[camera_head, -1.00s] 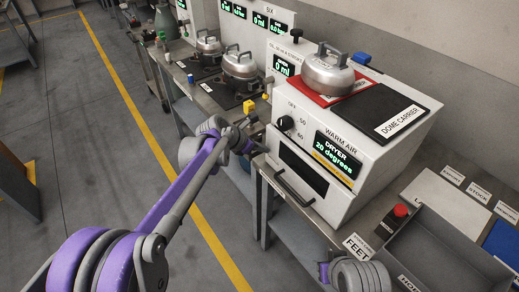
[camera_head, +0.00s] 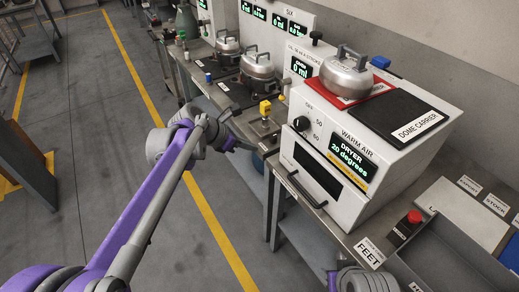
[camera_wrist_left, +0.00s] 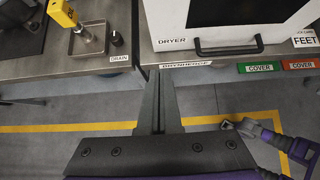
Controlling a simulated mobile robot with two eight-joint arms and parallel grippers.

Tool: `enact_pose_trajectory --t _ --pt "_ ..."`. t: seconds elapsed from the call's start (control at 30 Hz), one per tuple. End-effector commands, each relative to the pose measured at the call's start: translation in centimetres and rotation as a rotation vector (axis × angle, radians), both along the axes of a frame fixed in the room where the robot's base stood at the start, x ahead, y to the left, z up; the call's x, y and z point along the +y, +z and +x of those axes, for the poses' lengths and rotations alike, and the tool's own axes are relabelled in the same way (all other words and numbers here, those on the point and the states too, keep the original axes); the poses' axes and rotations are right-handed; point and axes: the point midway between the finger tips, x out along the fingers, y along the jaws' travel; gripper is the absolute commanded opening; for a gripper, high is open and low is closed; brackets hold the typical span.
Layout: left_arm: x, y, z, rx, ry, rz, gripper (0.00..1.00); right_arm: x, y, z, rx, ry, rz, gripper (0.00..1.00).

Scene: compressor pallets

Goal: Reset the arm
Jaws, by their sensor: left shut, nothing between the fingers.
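My left gripper (camera_head: 243,144) is beside the front edge of the bench, left of the dryer, at the end of my purple and grey left arm. In the left wrist view its fingers (camera_wrist_left: 158,105) are shut together with nothing between them. They point toward the bench edge, over open floor.
The white dryer (camera_head: 345,150) carries a metal dome (camera_head: 345,75) on a red mat. The drain tray (camera_wrist_left: 88,40) with a yellow-topped fitting (camera_wrist_left: 62,13) stands left. A grey bin (camera_head: 455,262) sits right.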

Motion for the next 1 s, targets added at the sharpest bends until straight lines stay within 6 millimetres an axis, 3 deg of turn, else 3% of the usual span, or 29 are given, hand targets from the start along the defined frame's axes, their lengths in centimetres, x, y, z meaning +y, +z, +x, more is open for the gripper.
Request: enact_pose_trajectory --t 0.27,0.37,0.47,0.67,0.8,1.0 --pt "0.6 0.7 -0.6 -0.005 -0.007 0.007 0.00 0.0 0.0 0.0 0.000 0.000 0.000 0.44" --pt "1.1 0.8 -2.0 -0.050 -0.062 0.066 0.00 0.0 0.2 0.0 -0.001 0.000 0.000 0.44" --pt "2.2 0.7 -5.1 -0.155 -0.201 0.207 0.00 0.0 0.5 0.1 -0.002 0.000 0.000 0.44" --pt "6.0 -1.0 -14.6 -0.426 -0.676 0.633 0.00 0.0 1.5 0.4 -0.007 0.000 0.000 0.44" --pt "8.8 -3.3 -21.2 -0.569 -1.065 0.920 0.00 0.0 2.2 0.5 -0.011 0.000 0.000 0.44" --pt "12.1 -6.8 -28.1 -0.676 -1.562 1.207 0.00 0.0 2.9 0.7 -0.014 0.000 0.000 0.44"
